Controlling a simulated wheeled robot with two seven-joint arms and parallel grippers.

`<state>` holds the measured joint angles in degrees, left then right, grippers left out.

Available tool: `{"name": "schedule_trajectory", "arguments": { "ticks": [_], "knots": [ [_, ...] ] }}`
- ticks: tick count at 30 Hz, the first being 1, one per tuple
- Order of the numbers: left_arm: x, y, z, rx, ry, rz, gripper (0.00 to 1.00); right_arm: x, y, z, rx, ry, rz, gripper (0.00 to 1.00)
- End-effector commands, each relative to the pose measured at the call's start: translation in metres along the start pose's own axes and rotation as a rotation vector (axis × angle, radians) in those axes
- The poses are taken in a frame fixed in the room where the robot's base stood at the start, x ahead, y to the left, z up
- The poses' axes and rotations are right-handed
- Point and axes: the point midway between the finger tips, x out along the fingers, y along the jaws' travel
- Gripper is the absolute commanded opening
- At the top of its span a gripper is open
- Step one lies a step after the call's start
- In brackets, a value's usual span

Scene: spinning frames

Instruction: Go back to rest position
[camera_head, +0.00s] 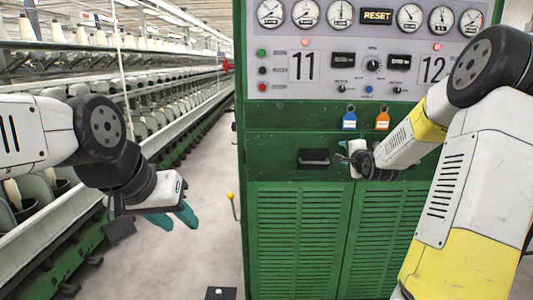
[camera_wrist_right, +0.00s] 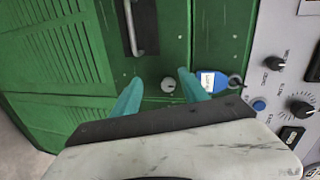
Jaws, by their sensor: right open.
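My left gripper (camera_head: 174,222) hangs over the aisle on the left in the head view. Its teal fingers point down, their tips are apart, and nothing shows between them. My right gripper (camera_head: 346,158) is in front of the green cabinet (camera_head: 290,225), just below the hanging tags; its fingers are hard to make out there. In the right wrist view, its teal fingers (camera_wrist_right: 160,92) are spread and empty. A small round grey knob (camera_wrist_right: 168,84) on the green panel shows between them; I cannot tell the distance to it.
A blue tag (camera_head: 349,121) and an orange tag (camera_head: 382,121) hang below the gauge panel (camera_head: 320,60). Spinning frames (camera_head: 150,105) line the left. A yellow-knobbed lever (camera_head: 231,197) stands beside the cabinet.

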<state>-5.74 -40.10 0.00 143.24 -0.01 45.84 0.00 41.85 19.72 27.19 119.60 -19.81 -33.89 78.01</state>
Motion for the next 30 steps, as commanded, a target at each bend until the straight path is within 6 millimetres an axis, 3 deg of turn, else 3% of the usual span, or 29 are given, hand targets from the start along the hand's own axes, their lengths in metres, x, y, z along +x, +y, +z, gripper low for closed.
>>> {"name": "schedule_trajectory", "arguments": {
  "ticks": [1,3,5,10,18,21,25,30],
  "knots": [
    [0.000,0.000,0.000,0.000,0.000,0.000,0.36,-0.016,-0.012,0.022,-0.122,-0.021,0.050,0.52],
    [0.000,0.000,0.000,0.000,0.000,0.000,0.36,-0.042,-0.018,0.045,-0.289,-0.051,0.136,0.52],
    [0.000,0.000,0.000,0.000,0.000,0.000,0.36,-0.068,-0.020,0.062,-0.421,-0.081,0.203,0.52],
    [0.000,0.000,0.000,0.000,0.000,0.000,0.36,-0.155,-0.020,0.100,-0.751,-0.201,0.359,0.52],
    [0.000,0.000,0.000,0.000,0.000,0.000,0.36,-0.306,0.010,0.149,-1.128,-0.525,0.453,0.52],
    [0.000,0.000,0.000,0.000,0.000,0.000,0.36,-0.345,0.025,0.161,-1.211,-0.644,0.439,0.52],
    [0.000,0.000,0.000,0.000,0.000,0.000,0.36,-0.376,0.037,0.171,-1.270,-0.744,0.417,0.52],
    [0.000,0.000,0.000,0.000,0.000,0.000,0.36,-0.385,0.042,0.173,-1.292,-0.779,0.410,0.52]
  ]
}}
